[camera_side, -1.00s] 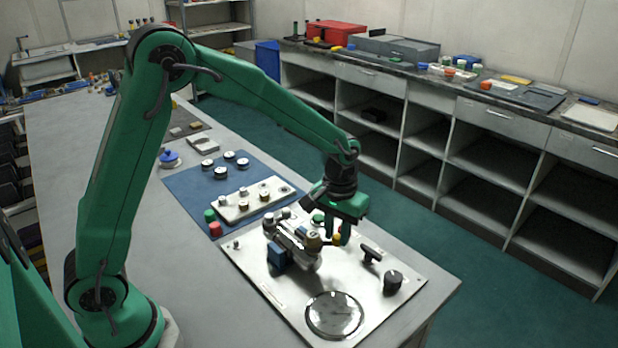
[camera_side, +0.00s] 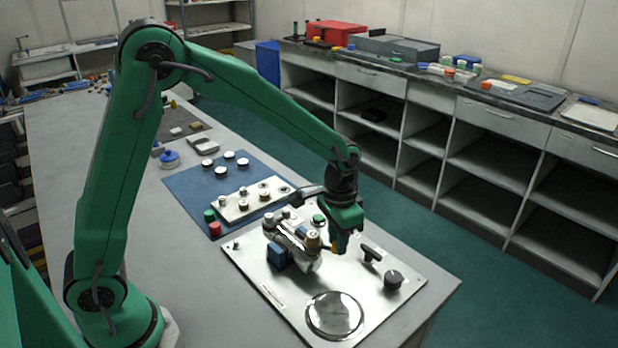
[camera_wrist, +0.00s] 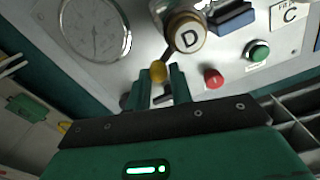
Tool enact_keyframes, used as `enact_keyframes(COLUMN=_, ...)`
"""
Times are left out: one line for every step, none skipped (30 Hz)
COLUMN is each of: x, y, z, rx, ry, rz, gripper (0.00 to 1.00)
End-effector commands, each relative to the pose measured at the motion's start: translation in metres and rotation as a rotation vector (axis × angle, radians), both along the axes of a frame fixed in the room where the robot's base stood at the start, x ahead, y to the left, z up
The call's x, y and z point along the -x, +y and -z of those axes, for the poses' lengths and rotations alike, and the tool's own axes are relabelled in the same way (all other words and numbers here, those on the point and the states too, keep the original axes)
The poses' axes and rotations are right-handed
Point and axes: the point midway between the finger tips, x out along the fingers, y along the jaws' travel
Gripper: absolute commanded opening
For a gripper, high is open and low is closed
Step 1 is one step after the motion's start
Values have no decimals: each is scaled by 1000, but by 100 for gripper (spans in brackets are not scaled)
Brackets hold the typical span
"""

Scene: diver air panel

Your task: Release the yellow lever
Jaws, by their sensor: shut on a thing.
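In the side view only a small piece of the yellow lever (camera_side: 334,248) shows at the fingers, right of the metal valve body (camera_side: 293,240). My gripper (camera_side: 339,247) points down there, and its fingers (camera_wrist: 160,80) close around the lever's tip in the wrist view. The gripper is shut on the lever. The fingers hide part of the lever and its contact in the side view.
A round gauge (camera_side: 335,315), a black T-handle (camera_side: 371,253) and a black knob (camera_side: 392,280) stand on the panel (camera_side: 262,276). A red button (camera_wrist: 213,78) and a green button (camera_wrist: 258,52) are close to my fingers. A blue mat (camera_side: 190,194) with several gauges lies behind.

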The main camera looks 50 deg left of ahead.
Motion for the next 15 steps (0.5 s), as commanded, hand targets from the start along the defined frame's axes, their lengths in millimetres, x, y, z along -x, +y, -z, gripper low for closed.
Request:
enact_keyframes(x=6, y=-2, z=1, rx=-5, ry=19, rz=5, gripper=0)
enact_keyframes(x=7, y=-2, z=1, rx=-5, ry=19, rz=5, gripper=0)
enact_keyframes(x=7, y=-2, z=1, rx=-5, ry=20, rz=5, gripper=0)
enact_keyframes(x=7, y=-2, z=2, rx=-5, ry=20, rz=5, gripper=0)
enact_keyframes(x=7, y=-2, z=2, rx=-5, ry=21, rz=5, gripper=0)
enact_keyframes(x=7, y=-2, z=2, rx=-5, ry=21, rz=5, gripper=0)
enact_keyframes(x=7, y=-2, z=2, rx=-5, ry=21, rz=4, gripper=26)
enact_keyframes(x=7, y=-2, z=2, rx=-5, ry=21, rz=4, gripper=31)
enact_keyframes(x=7, y=-2, z=2, rx=-5, ry=21, rz=4, gripper=39)
enact_keyframes(x=7, y=-2, z=2, rx=-5, ry=21, rz=4, gripper=41)
enact_keyframes(x=7, y=-2, z=2, rx=-5, ry=21, rz=3, gripper=41)
enact_keyframes(x=6, y=-1, z=2, rx=-5, ry=20, rz=2, gripper=41)
enact_keyframes(x=6, y=-1, z=2, rx=-5, ry=20, rz=2, gripper=41)
enact_keyframes(x=6, y=-1, z=2, rx=-4, ry=19, rz=2, gripper=41)
enact_keyframes(x=6, y=-1, z=2, rx=-4, ry=18, rz=1, gripper=41)
